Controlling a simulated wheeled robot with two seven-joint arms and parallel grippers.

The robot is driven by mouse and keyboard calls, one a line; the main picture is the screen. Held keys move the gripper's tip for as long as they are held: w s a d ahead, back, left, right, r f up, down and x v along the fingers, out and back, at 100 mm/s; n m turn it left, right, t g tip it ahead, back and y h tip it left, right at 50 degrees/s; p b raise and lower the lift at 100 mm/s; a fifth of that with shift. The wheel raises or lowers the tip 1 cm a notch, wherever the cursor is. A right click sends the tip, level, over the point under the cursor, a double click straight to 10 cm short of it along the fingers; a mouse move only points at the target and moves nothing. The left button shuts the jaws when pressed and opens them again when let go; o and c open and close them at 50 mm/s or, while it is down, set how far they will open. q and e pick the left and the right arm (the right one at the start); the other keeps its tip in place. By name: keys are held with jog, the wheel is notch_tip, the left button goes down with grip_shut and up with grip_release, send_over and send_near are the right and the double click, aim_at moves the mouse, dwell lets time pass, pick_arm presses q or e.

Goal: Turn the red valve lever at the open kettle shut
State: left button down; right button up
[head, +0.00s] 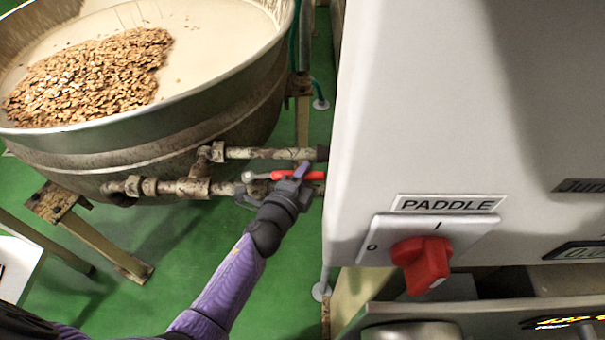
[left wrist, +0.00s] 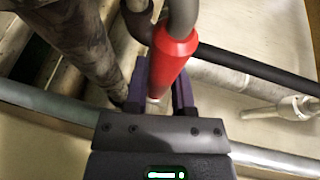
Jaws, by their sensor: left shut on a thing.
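The open kettle (head: 150,150) stands at the upper left in the head view, with pale mass and a heap of nuts in it. Rusty pipes run along its lower right side. The red valve lever (head: 312,176) lies roughly level along the lower pipe, and its red sleeve (left wrist: 173,58) fills the middle of the left wrist view. My left gripper (head: 297,176) is shut on the lever, its purple fingers on either side of it. The fingers partly hide the lever in the head view. My right gripper is not in view.
A white cabinet (head: 430,90) stands close to the right of the lever, with a red PADDLE knob (head: 421,262) on its front. Kettle legs (head: 110,245) stand on the green floor (head: 170,270). The floor left of my forearm is mostly clear.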

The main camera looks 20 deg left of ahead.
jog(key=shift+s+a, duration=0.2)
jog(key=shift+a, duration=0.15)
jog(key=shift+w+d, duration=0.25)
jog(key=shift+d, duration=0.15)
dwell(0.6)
pick_arm(q)
jog(key=shift+s, duration=0.1)
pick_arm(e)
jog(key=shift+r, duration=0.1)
